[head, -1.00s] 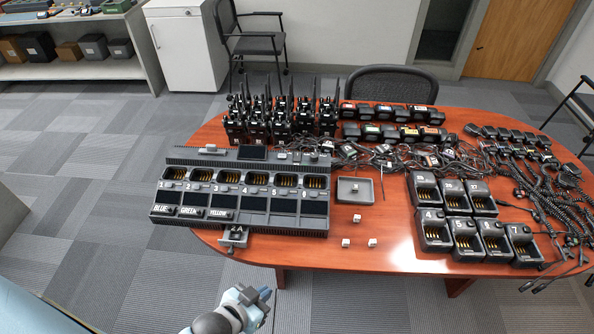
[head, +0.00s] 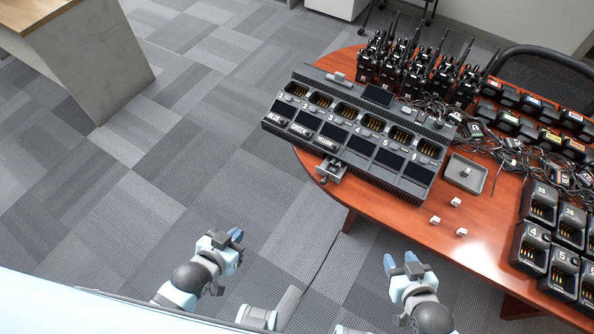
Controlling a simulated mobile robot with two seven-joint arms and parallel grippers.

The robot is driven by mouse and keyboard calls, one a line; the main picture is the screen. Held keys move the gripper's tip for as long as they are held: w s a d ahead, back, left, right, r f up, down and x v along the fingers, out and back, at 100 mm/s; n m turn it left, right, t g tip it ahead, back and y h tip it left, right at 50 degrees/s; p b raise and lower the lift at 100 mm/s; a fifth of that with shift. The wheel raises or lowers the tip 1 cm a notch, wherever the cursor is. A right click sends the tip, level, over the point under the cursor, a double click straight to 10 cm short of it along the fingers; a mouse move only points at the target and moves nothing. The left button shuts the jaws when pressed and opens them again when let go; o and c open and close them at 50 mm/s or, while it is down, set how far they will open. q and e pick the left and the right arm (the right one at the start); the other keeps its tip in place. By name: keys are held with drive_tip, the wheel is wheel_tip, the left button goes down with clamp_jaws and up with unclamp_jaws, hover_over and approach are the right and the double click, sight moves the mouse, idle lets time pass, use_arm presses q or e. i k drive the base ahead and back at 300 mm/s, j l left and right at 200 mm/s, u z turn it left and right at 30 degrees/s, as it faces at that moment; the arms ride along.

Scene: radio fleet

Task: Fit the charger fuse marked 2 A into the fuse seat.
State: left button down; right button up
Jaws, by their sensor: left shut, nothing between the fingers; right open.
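Three small white blocks, which look like fuses, lie on the table in front of the tray: one nearest the tray (head: 455,202), one to the left (head: 435,220) and one at the front (head: 461,232). Their markings are too small to read. A small drawer-like part (head: 331,169) sticks out at the charger's front left; it may hold the fuse seat, but its inside is not clear. My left gripper (head: 236,235) is shut and empty over the floor, short of the table. My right gripper (head: 400,261) is open and empty, also in front of the table edge.
The long multi-bay charger (head: 408,184) stands on the wooden table (head: 410,222). A grey tray (head: 478,187) with a small object sits right of it. The table front by the blocks is clear.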

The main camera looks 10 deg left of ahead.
sight(332, 168)
drive_tip(key=z, duration=1.35)
drive_tip(key=i+l, duration=0.1)
drive_tip(key=l, duration=0.3)
drive_tip(key=i+l, duration=0.15)
drive_tip(key=l, duration=0.25)
drive_tip(key=i+l, duration=0.1)
drive_tip(key=l, duration=0.3)
drive_tip(key=i+l, duration=0.1)
drive_tip(key=l, duration=0.3)
drive_tip(key=u, duration=0.45)
drive_tip(key=l+u, duration=0.15)
drive_tip(key=u, duration=0.75)
drive_tip(key=l+u, duration=0.15)
drive_tip(key=u, duration=0.25)
